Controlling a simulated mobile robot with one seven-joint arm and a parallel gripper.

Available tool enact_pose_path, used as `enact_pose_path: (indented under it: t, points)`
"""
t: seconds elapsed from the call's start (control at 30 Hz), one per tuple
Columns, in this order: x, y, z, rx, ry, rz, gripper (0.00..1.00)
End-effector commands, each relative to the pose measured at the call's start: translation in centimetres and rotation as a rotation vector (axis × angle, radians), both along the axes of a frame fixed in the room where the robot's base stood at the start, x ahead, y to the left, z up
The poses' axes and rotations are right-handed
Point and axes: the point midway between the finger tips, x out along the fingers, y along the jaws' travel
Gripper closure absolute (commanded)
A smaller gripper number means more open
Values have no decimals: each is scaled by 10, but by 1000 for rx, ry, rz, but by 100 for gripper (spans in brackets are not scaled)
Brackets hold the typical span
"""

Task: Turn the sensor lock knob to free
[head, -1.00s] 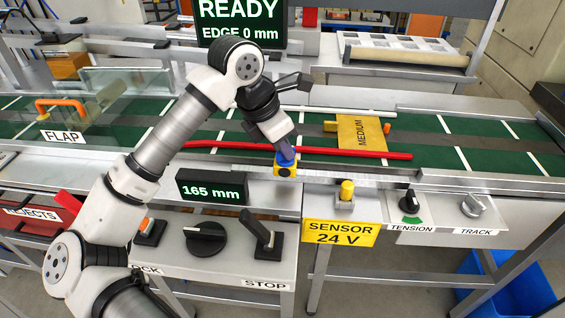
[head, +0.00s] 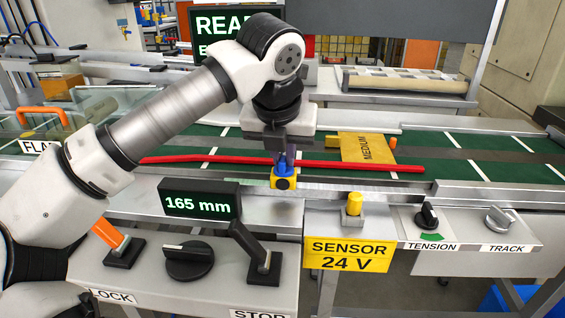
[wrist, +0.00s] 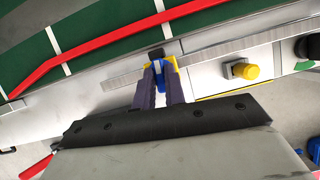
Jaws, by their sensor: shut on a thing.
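A small blue knob (head: 283,168) sits on a yellow sensor block (head: 284,184) at the front rail of the green belt. My gripper (head: 282,156) points down from above and is shut on the blue knob. In the wrist view the two dark fingertips of my gripper (wrist: 161,72) close around the blue knob (wrist: 172,64), with yellow parts of the block (wrist: 146,66) showing beside them. The fingers hide much of the knob, so its turned position cannot be told. No free or locked marking can be read near it.
A red rod (head: 350,166) runs along the belt just behind the block. A yellow connector (head: 354,203) stands above the SENSOR 24 V sign (head: 347,254) to the right. The 165 mm display (head: 199,199) and a black lever (head: 258,252) stand close at the left and front.

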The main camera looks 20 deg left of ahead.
Motion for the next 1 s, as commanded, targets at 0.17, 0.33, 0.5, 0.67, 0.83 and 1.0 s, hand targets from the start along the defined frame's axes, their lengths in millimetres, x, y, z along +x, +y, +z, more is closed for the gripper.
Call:
enact_pose_path:
  t: [0.17, 0.33, 0.5, 0.67, 0.83, 1.0]
  points:
    - [0, -1, -1, 1, 1, 69, 100]
    - [0, -1, 0, 0, 2, 101, 100]
    - [0, -1, 0, -1, 2, 110, 100]
    - [0, -1, 0, 0, 2, 112, 100]
    - [0, -1, 0, 0, 2, 112, 83]
    - [0, -1, 0, -1, 2, 110, 66]
